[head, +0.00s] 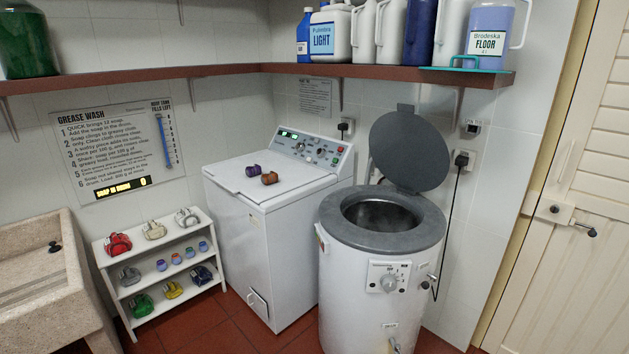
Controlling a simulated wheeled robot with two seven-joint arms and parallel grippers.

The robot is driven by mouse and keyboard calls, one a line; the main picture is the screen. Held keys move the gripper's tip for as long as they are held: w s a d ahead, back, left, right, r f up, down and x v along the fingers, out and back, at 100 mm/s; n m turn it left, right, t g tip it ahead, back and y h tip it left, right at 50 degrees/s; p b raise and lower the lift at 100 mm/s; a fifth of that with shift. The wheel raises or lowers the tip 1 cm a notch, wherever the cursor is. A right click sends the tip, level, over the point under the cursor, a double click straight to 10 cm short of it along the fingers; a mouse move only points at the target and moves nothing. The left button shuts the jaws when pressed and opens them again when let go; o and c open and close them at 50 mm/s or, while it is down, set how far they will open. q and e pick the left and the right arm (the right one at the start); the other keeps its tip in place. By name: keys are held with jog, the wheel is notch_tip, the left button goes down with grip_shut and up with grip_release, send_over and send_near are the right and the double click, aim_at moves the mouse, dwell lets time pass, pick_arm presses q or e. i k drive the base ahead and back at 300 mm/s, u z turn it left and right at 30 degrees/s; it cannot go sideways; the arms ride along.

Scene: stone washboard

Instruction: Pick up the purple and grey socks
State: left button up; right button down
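Small rolled bundles that look like socks are in two places. A purple roll (252,171) and an orange-brown roll (269,178) lie close together on the white washing machine's lid (230,180). Several smaller blue and purplish rolls, one of them purplish (176,259), sit in a row on the middle shelf of the white rack (108,260). Their exact colours are too small to tell, and I cannot pick out a clearly purple and grey pair. Neither gripper is in view.
Larger cloth bundles, including a red one (118,244) and a green one (140,305), fill the rack. A stone basin (40,290) stands left. A round drum machine (375,270) with its lid raised stands right. A bottle shelf (390,73) runs above.

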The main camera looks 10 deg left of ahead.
aim_at(254, 170)
jog(key=z, duration=0.25)
jog(key=k, duration=0.2)
jog(key=u, duration=1.2)
jog(key=i, duration=0.9)
jog(key=u, duration=0.85)
jog(key=i, duration=1.15)
jog(key=z, duration=0.55)
jog(key=i, duration=0.85)
jog(key=z, duration=1.3)
jog(key=i, duration=0.45)
jog(key=z, duration=0.45)
